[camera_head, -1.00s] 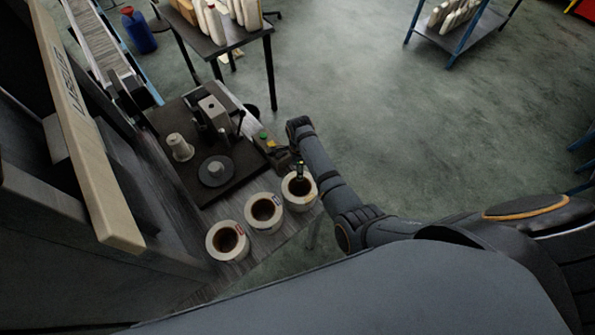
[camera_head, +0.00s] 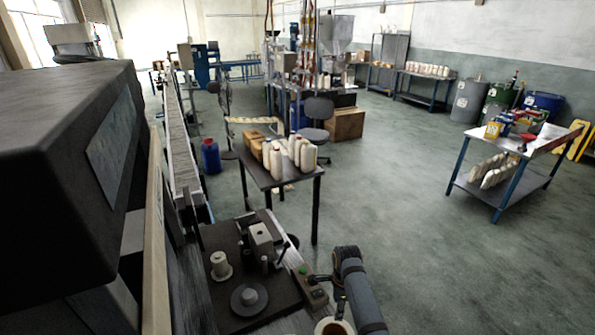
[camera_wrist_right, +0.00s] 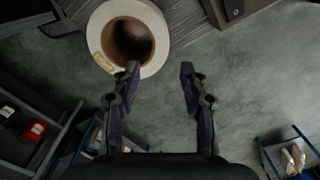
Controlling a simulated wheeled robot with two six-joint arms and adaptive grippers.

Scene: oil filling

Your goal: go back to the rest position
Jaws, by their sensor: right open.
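My right gripper (camera_wrist_right: 160,85) is open and empty in the right wrist view, its two dark fingers spread apart over the floor. A white roll (camera_wrist_right: 153,25) with a brown core lies just beyond the left finger, on the edge of the bench. In the head view my right arm reaches up from the bottom, and the gripper's dark fingers (camera_head: 340,300) show small above the same roll (camera_head: 334,327). I cannot tell whether they touch it. My left gripper is not in view.
A dark machine plate (camera_head: 250,300) with a spool (camera_head: 220,265) stands left of my right arm. A table (camera_head: 280,178) with white bottles is behind it. A blue-legged cart (camera_head: 515,175) stands at the right. The floor between is clear.

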